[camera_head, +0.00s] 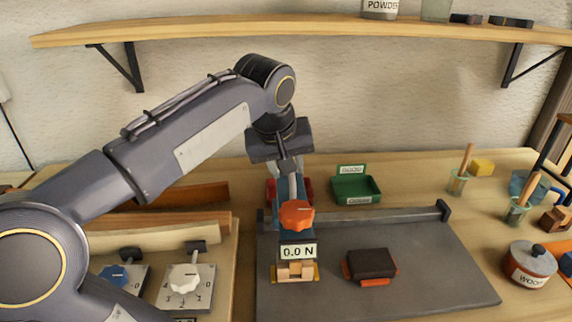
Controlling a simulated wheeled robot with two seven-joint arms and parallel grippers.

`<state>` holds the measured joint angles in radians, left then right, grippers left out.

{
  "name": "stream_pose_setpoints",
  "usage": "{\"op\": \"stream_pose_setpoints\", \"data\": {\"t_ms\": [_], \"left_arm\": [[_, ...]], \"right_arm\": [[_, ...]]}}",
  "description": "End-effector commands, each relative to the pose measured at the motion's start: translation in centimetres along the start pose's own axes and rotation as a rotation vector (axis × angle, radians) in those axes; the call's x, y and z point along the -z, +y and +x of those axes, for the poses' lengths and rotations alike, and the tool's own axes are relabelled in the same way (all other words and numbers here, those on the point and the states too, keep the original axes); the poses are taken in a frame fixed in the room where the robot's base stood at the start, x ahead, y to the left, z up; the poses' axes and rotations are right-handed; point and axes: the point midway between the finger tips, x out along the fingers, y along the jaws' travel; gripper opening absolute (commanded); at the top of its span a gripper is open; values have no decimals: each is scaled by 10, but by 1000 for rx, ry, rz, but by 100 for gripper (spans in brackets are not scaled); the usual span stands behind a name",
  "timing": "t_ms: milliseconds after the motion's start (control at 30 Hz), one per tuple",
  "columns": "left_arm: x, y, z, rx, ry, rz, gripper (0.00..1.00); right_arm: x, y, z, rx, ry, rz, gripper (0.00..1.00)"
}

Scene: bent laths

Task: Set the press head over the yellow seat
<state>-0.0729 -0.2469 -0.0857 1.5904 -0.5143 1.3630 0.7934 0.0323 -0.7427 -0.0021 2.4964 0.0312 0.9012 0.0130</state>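The press stands on the grey board, with an orange knob (296,215) on top and a display (298,252) reading 0.0 N at its front. Below the display, a tan wooden piece (296,268) sits at the yellow seat (317,272), whose yellow edges show at the sides. The press head itself is mostly hidden behind the knob and display. My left gripper (291,178) points down above and behind the orange knob. Its fingertips are partly hidden, so I cannot tell whether it is open or grips anything. My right gripper is not in view.
A dark block (371,262) with orange edges lies right of the press on the grey board (430,270). A green tray (356,189) stands behind. A lidded pot (531,264) and cups are at right. Dial panels (187,288) lie at left. A shelf (300,27) spans above.

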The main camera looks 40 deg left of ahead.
Motion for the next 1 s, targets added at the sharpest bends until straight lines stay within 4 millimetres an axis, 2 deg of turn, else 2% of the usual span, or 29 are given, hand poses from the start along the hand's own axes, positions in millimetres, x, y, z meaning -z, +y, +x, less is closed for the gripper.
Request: {"op": "stream_pose_setpoints", "data": {"t_ms": [167, 400, 500, 667, 1000], "left_arm": [[1, 1, -21, -3, 3, -1, 34], [1, 0, -61, -1, 3, -2, 34], [1, 0, -72, 0, 2, -2, 34], [0, -1, -78, 1, 1, -2, 34], [0, -1, -78, 1, 1, -2, 34]], "right_arm": [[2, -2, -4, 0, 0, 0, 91], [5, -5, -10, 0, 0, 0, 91], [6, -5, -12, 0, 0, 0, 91], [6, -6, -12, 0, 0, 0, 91], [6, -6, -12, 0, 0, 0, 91]]}}
